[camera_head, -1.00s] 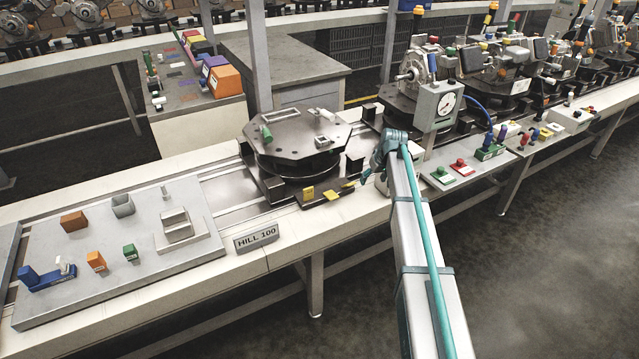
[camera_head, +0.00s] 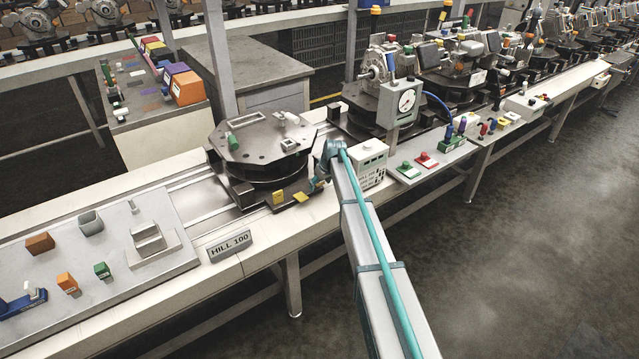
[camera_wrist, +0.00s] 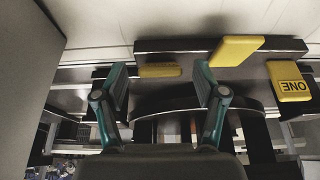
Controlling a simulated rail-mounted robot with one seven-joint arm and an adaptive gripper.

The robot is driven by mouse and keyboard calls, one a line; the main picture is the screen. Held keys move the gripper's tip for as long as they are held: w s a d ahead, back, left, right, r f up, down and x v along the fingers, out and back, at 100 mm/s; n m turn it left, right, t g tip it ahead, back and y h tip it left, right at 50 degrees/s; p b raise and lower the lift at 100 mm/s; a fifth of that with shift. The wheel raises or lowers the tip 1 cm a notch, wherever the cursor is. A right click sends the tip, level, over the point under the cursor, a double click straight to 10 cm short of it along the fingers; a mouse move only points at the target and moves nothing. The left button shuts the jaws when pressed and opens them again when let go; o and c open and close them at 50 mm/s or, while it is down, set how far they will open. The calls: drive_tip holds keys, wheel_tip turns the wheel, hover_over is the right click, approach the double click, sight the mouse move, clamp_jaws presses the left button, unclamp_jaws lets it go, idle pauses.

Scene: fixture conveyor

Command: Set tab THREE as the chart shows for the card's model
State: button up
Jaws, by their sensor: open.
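Three yellow tabs sit on the dark front edge of the octagonal fixture. Tab ONE (camera_wrist: 290,82) is at the right in the wrist view, its label upside down, and leftmost in the head view (camera_head: 278,197). The middle tab (camera_wrist: 235,49) lies slanted; it also shows in the head view (camera_head: 300,196). The third tab (camera_wrist: 160,71) appears narrow and roughly level, between my fingers in the wrist view. My gripper (camera_wrist: 160,80) is open, one finger either side of that tab; contact cannot be told. A white printed box (camera_head: 371,163), possibly the chart, has print too small to read.
The octagonal fixture plate (camera_head: 262,143) stands behind the tabs on the conveyor. A grey tray (camera_head: 110,285) with small blocks is at left. A gauge box (camera_head: 398,103) and a panel with green and red buttons (camera_head: 425,163) are at right.

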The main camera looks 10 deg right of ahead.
drive_tip(key=shift+w+a+f, duration=0.15)
drive_tip(key=shift+w+f, duration=0.05)
drive_tip(key=shift+f, duration=0.5)
drive_tip(key=c, duration=1.1)
drive_tip(key=shift+c, duration=0.2)
drive_tip(key=shift+f, duration=0.1)
